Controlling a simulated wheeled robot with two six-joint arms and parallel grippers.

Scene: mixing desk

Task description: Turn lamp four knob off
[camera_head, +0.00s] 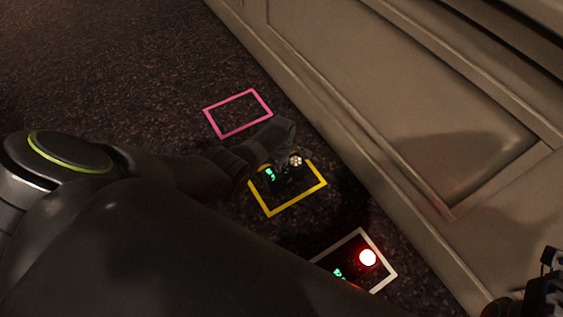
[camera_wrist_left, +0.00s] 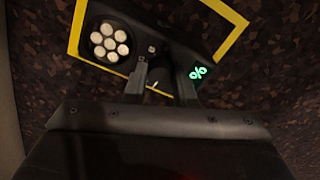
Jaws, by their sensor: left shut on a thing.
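A dark lamp panel (camera_wrist_left: 178,22) lies inside a yellow frame (camera_head: 298,204). Its round lamp (camera_head: 295,160) has several pale bulbs and is unlit; it also shows in the left wrist view (camera_wrist_left: 110,42). A green sign (camera_wrist_left: 198,72) glows beside it, and I cannot read it surely as a number. My left gripper (camera_head: 280,173) is down at this panel, and in the left wrist view its fingers (camera_wrist_left: 162,90) are shut on the small dark knob (camera_wrist_left: 158,74) between lamp and sign. The knob's pointer is mostly hidden. A dark part at the lower right (camera_head: 543,292) seems to be my right gripper, cut off by the edge.
A white frame (camera_head: 384,283) nearer me holds another panel with a brightly lit red lamp (camera_head: 368,258) and a green sign (camera_head: 340,274). An empty-looking pink frame (camera_head: 222,131) lies farther off. A pale panelled cabinet wall (camera_head: 400,110) runs along the right. Dark speckled surface lies at left.

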